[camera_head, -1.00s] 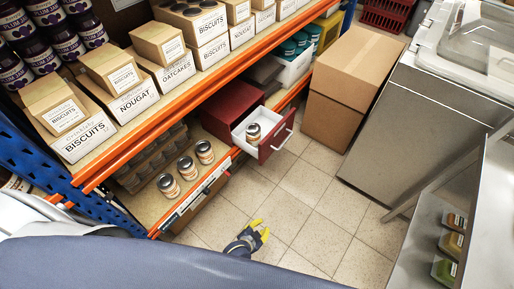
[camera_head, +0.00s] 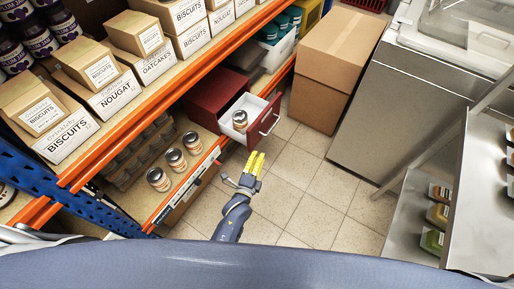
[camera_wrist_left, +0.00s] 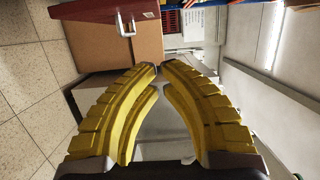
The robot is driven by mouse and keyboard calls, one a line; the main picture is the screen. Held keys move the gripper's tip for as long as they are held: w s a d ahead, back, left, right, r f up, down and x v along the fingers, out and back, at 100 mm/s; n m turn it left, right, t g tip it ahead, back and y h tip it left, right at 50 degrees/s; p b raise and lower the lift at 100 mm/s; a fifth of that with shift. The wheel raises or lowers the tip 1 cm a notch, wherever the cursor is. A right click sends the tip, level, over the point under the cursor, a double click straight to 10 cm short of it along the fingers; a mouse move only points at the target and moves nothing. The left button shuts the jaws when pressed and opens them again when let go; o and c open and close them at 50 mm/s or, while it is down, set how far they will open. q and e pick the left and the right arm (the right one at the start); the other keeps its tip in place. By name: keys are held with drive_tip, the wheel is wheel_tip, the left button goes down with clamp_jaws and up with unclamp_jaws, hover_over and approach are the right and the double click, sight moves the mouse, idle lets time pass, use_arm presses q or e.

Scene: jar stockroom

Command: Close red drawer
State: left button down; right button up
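The red drawer (camera_head: 257,132) stands pulled out of its red cabinet (camera_head: 214,97) on the lower shelf. It has a white inside, a silver handle (camera_head: 269,121) and one jar (camera_head: 240,121) in it. In the left wrist view the red drawer front (camera_wrist_left: 93,12) and its handle (camera_wrist_left: 125,24) show at the top left. My left gripper (camera_head: 256,160) is in front of and below the drawer, apart from it in the head view. Its yellow fingers come together at the tips (camera_wrist_left: 159,70), with nothing seen between them. My right gripper is not in view.
Several jars (camera_head: 176,160) stand on the lower shelf left of the drawer. A large cardboard box (camera_head: 328,72) stands on the floor to the right, beyond it a metal cabinet (camera_head: 388,110). The orange shelf edge (camera_head: 175,103) runs above. The tiled floor (camera_head: 310,185) is clear.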

use_arm(q)
drive_tip(key=w+a, duration=0.1)
drive_tip(key=w, duration=0.9)
drive_tip(key=shift+w+a, duration=0.2)
drive_tip(key=shift+w, duration=0.15)
drive_tip(key=shift+a, duration=0.15)
